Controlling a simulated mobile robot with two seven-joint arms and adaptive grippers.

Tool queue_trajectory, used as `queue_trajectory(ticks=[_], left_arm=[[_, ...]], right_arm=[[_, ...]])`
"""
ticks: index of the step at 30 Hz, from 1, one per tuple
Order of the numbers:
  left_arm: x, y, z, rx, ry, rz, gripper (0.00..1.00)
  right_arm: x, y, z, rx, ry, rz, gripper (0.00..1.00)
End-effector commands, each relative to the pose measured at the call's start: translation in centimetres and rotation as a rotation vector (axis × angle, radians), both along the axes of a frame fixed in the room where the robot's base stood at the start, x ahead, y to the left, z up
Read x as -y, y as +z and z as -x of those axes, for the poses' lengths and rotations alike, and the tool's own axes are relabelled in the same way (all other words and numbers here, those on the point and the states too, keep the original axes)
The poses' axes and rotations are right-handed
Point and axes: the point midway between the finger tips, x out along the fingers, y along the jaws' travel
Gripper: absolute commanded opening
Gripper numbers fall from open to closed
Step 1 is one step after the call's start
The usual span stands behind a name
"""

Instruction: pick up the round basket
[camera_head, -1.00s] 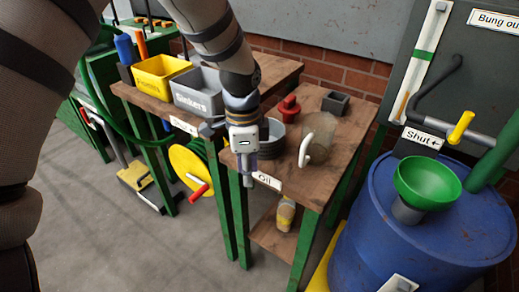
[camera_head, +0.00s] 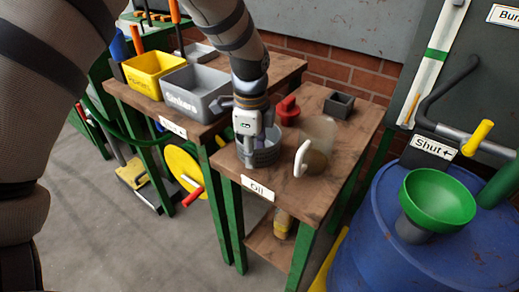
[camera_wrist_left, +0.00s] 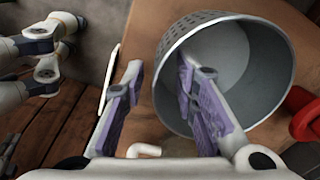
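The round basket is a grey metal pail with a perforated rim (camera_head: 268,155). It stands upright on the wooden table and fills the upper right of the left wrist view (camera_wrist_left: 262,50). My left gripper (camera_head: 250,150) points down over the basket's near left side. In the left wrist view, its purple-padded fingers (camera_wrist_left: 160,105) are spread apart. One finger is inside the basket's opening and the other is outside, with the wall between them.
Beside the basket stand a red object (camera_head: 287,110), a dark grey square box (camera_head: 339,104) and a clear jug with a white handle (camera_head: 301,158). A grey bin (camera_head: 196,90) and yellow bin (camera_head: 152,74) stand left. A blue drum (camera_head: 380,235) with a green funnel is right.

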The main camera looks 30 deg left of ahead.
Motion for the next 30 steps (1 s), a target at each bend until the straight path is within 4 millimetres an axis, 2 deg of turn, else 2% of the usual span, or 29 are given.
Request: queue_trajectory(ticks=[6,9,10,22,26,28,30], left_arm=[[0.0,0.1,0.0,0.004,0.000,0.000,0.24],[0.0,0.1,0.0,0.004,0.000,0.000,0.02],[0.0,0.1,0.0,0.003,0.000,0.000,0.00],[0.0,0.4,-0.1,0.004,0.000,0.000,0.00],[0.0,2.1,-0.1,0.009,0.000,0.000,0.00],[0.0,3.8,-0.1,0.011,0.000,-0.001,0.00],[0.7,6.0,1.4,0.017,-0.001,0.000,0.00]], right_arm=[[0.0,0.1,-0.1,0.002,0.000,0.000,0.10],[0.0,0.1,-0.1,0.002,0.000,0.000,0.10],[0.0,0.1,-0.1,0.002,0.000,0.000,0.10],[0.0,0.1,-0.1,0.004,0.000,0.000,0.10],[0.0,0.3,-0.3,0.012,0.000,0.000,0.10],[0.0,0.6,-0.6,0.021,0.000,0.000,0.10],[0.0,1.5,-1.5,0.054,0.001,0.000,0.10]])
